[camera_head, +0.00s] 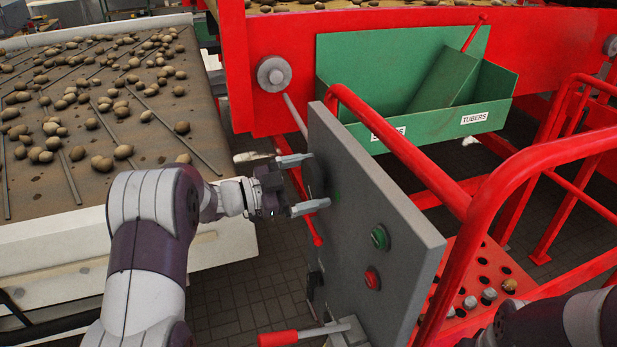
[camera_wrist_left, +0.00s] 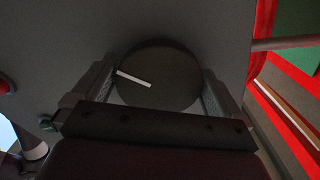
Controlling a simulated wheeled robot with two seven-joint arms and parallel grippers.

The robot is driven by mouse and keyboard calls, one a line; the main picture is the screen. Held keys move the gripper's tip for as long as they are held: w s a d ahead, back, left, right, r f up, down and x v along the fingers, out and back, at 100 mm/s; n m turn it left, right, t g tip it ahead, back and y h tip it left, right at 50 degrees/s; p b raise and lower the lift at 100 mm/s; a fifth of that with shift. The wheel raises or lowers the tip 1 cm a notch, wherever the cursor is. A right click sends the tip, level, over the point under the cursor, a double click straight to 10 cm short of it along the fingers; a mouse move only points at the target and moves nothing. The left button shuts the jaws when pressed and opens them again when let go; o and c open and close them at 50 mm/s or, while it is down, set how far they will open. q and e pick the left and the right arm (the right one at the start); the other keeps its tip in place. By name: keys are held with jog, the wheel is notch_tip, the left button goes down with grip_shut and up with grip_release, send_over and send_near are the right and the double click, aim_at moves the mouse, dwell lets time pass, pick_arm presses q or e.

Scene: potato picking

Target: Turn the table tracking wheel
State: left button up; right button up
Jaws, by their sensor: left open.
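The table tracking wheel is a dark round knob with a white pointer line (camera_wrist_left: 155,75) on the face of a grey control panel (camera_head: 375,205). In the head view the knob (camera_head: 315,174) is seen edge-on and partly hidden. My left gripper (camera_head: 306,183) is open at the panel, with one finger above the knob and one below it. In the left wrist view my left gripper (camera_wrist_left: 158,95) has a finger on each side of the knob. I cannot tell whether the fingers touch it. My right arm shows at the bottom right; its gripper is out of view.
A green button (camera_head: 379,237) and a red button (camera_head: 372,278) sit on the panel. A red-handled lever (camera_head: 280,339) is below. Red railings (camera_head: 490,190) stand to the right. A conveyor with potatoes (camera_head: 190,130) lies to the left. A green bin (camera_head: 400,75) hangs behind.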

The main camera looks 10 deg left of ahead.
pick_arm(q)
jog(key=shift+w, duration=0.1)
jog(key=c, duration=0.7)
jog(key=shift+o, duration=0.2)
jog(key=shift+r+n+p, duration=0.15)
jog(key=shift+n+p, duration=0.65)
jog(key=shift+p, duration=0.1)
jog(key=shift+d+n+p, duration=0.1)
jog(key=shift+n+p, duration=0.95)
jog(key=shift+n, duration=0.15)
jog(key=n+p, duration=0.2)
jog(key=shift+n, duration=0.4)
jog(key=shift+s+n+p, duration=0.2)
jog(key=shift+n+p, duration=0.6)
jog(key=shift+n, duration=0.1)
